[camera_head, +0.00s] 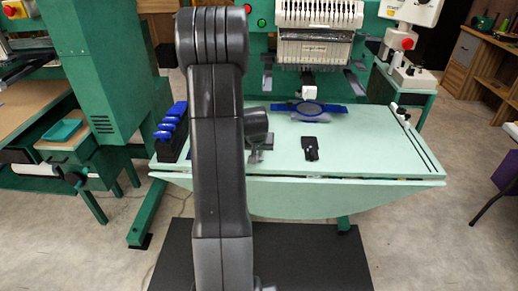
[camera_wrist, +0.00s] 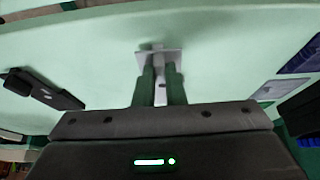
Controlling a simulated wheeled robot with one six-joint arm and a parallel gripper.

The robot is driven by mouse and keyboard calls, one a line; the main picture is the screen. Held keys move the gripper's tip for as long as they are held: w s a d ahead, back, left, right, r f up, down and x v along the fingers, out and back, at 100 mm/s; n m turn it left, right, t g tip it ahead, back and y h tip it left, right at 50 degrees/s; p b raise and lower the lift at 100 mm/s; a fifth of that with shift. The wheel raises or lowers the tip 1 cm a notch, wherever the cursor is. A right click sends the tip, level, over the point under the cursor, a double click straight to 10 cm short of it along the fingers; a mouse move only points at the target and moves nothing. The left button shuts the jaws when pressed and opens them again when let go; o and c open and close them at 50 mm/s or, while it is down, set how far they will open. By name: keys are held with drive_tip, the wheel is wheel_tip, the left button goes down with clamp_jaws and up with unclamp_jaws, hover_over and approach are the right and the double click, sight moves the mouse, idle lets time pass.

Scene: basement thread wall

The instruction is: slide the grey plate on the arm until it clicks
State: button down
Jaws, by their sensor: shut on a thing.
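The grey plate (camera_wrist: 172,56) is a small flat piece with a narrow stem. In the wrist view, my gripper (camera_wrist: 160,72) has its two green fingers shut on the stem. In the head view, the grey plate (camera_head: 256,156) shows just right of my dark arm, low over the pale green table; I cannot tell whether it touches. The fingers are mostly hidden there. The white machine arm (camera_head: 309,93) stands under the sewing head, behind and right of my gripper, apart from the plate.
A black flat piece (camera_head: 310,149) lies on the table (camera_head: 370,140), right of my gripper. A rack of blue clips (camera_head: 172,125) stands at the table's left edge. The multi-needle head (camera_head: 315,45) hangs over the back. The right table top is mostly clear.

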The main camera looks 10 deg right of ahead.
drive_tip(key=shift+r+p, duration=1.35)
drive_tip(key=shift+r, duration=1.05)
